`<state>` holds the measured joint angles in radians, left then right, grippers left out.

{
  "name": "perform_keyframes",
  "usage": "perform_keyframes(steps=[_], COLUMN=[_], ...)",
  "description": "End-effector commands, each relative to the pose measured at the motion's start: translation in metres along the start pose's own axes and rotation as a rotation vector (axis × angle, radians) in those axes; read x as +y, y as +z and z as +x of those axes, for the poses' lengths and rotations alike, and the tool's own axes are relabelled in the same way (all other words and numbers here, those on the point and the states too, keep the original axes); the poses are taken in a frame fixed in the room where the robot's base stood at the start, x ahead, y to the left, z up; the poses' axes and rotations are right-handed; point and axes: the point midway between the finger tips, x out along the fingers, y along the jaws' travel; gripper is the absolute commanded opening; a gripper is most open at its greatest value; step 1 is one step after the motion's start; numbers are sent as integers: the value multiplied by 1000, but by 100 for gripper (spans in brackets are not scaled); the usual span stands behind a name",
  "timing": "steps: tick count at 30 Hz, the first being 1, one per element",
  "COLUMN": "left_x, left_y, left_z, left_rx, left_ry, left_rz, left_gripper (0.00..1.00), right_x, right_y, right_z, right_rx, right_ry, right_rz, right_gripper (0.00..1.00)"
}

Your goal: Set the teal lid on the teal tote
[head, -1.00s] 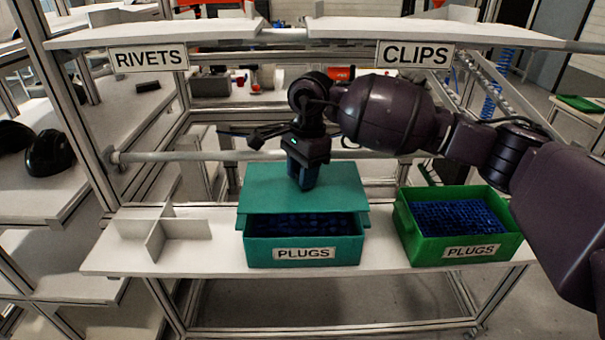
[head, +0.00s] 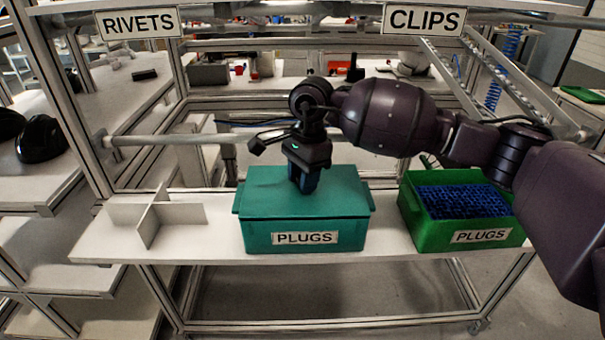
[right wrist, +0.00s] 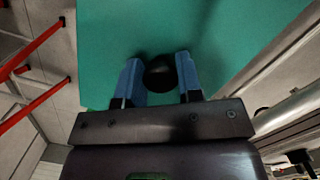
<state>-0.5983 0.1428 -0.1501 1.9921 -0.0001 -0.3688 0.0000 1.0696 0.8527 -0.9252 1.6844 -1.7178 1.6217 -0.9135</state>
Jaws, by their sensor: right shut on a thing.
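The teal tote (head: 262,236), labelled PLUGS, stands on the white shelf. The teal lid (head: 345,190) lies over its top and covers the opening, so the contents are hidden. The lid looks level and appears to rest on the rim; I cannot tell whether it is fully seated. My right gripper (head: 303,188) points down at the lid's middle. In the right wrist view, its blue fingers (right wrist: 160,78) are shut on the lid's dark round knob (right wrist: 160,74), with the teal lid surface beyond. My left gripper is not in view.
A green tote (head: 420,222) of blue plugs, also labelled PLUGS, stands open to the right on the shelf (head: 210,245). A white divider (head: 160,215) stands to the left. An upper rail with RIVETS (head: 138,23) and CLIPS (head: 424,20) signs runs above.

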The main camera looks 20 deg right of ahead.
Motion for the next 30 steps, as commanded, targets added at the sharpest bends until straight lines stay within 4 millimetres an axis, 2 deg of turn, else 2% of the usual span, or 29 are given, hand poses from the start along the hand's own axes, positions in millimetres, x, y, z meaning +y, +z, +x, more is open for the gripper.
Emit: perform_keyframes(steps=[11,12,17,26,30], left_x=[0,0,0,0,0], left_y=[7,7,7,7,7], left_z=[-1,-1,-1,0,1], left_rx=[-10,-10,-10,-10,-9], left_ry=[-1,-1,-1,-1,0], left_rz=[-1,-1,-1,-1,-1], left_gripper=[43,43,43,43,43], right_x=[0,0,0,0,-1], right_y=[0,0,0,-1,-1], right_z=[3,3,3,2,-10], right_rx=[0,0,0,0,0], right_ry=[-1,-1,-1,-1,-3], right_rz=[0,0,0,0,1], right_gripper=[8,38,62,63,63])
